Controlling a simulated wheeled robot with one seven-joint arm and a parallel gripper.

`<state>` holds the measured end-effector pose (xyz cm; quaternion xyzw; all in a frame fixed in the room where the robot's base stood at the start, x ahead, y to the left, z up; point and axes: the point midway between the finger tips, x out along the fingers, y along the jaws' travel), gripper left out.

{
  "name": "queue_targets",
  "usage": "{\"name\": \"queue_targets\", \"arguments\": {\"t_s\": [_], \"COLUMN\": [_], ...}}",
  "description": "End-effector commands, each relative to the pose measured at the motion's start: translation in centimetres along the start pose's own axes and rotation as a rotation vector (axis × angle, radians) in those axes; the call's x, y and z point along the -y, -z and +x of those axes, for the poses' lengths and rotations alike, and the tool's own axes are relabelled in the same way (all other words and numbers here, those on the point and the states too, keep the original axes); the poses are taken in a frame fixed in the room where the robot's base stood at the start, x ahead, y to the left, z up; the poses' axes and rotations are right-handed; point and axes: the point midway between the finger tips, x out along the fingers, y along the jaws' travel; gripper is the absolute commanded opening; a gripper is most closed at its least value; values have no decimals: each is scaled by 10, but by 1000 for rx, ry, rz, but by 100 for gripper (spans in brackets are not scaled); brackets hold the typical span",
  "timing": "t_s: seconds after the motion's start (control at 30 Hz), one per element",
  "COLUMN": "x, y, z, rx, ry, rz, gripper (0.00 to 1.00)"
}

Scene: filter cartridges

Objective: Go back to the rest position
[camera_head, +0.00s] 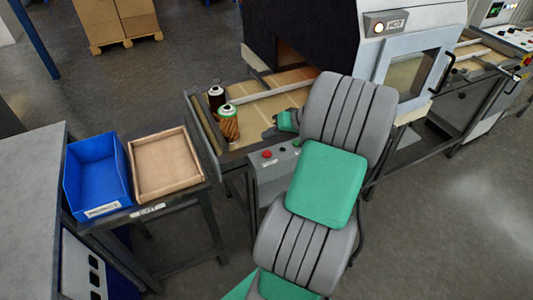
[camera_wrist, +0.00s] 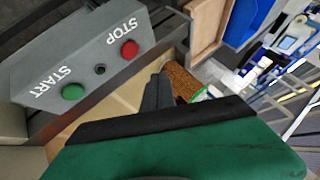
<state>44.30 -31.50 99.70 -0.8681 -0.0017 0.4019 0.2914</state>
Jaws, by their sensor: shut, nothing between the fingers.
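My gripper (camera_head: 272,131) is at the conveyor's near edge, above the control box, partly hidden by my arm in the head view. In the wrist view its dark fingers (camera_wrist: 160,88) are together with nothing between them. An orange-brown filter cartridge (camera_head: 229,128) stands upright on the left end of the conveyor, to the left of my gripper and apart from it. Part of it shows behind the fingers in the wrist view (camera_wrist: 184,84). A darker cartridge (camera_head: 216,101) stands just behind it.
The control box (camera_head: 267,182) carries a red STOP button (camera_wrist: 130,49) and a green START button (camera_wrist: 73,92). A blue bin (camera_head: 96,178) and a wooden tray (camera_head: 168,162) sit on the left stand. A machine marked HOT (camera_head: 408,65) covers the conveyor (camera_head: 190,118).

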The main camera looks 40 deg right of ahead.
Motion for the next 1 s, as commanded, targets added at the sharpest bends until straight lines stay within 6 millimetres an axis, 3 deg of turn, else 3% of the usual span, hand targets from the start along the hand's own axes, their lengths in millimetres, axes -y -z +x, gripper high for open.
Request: {"name": "queue_targets", "arguments": {"t_s": [0.17,0.27,0.37,0.47,0.6,0.67,0.8,0.9,1.0], "x": [2,26,83,153,227,246,264,267,267], "y": [0,-1,-14,-47,-109,-137,-183,-198,-200], "z": [1,9,25,33,19,8,-15,-22,-24], "rx": [3,43,136,239,328,347,364,367,368], "ry": [-1,-17,-66,-141,-243,-277,-327,-341,-346], "rz": [-3,-39,-121,-230,-371,-419,-486,-503,-504], "gripper": [0,0,0,0,0,0,0,0,0]}}
